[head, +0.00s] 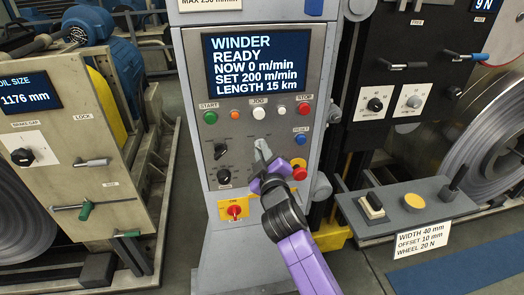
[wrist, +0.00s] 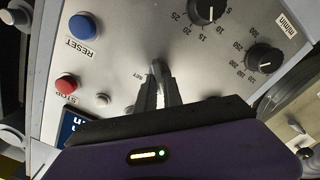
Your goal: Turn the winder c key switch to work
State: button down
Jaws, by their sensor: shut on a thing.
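The winder console (head: 255,85) has a screen reading WINDER READY, NOW 0 m/min. My gripper (head: 266,163) is at the middle of its panel, below the white JOG button. In the wrist view my gripper (wrist: 158,95) has its two fingers close together on a small grey part standing out from the panel, apparently the key switch (wrist: 156,68). A grey metal part of it also shows just above the fingers in the head view (head: 261,145). A small label, seemingly SET, is beside it. The fingers hide most of the switch, so I cannot tell its exact position.
Two black knobs (head: 221,151) are left of my gripper. The blue RESET button (head: 300,138) and red buttons are to the right. A red switch on a yellow plate (head: 234,209) is below. A shelf with controls (head: 414,202) stands at right.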

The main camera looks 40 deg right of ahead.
jog(key=c, duration=1.5)
grip_release()
jog(key=shift+a, duration=0.1)
jog(key=b+v, duration=0.1)
jog(key=v, duration=0.6)
jog(key=shift+s+a+b, duration=0.2)
jog(key=shift+s+b, duration=0.1)
jog(key=shift+b, duration=0.05)
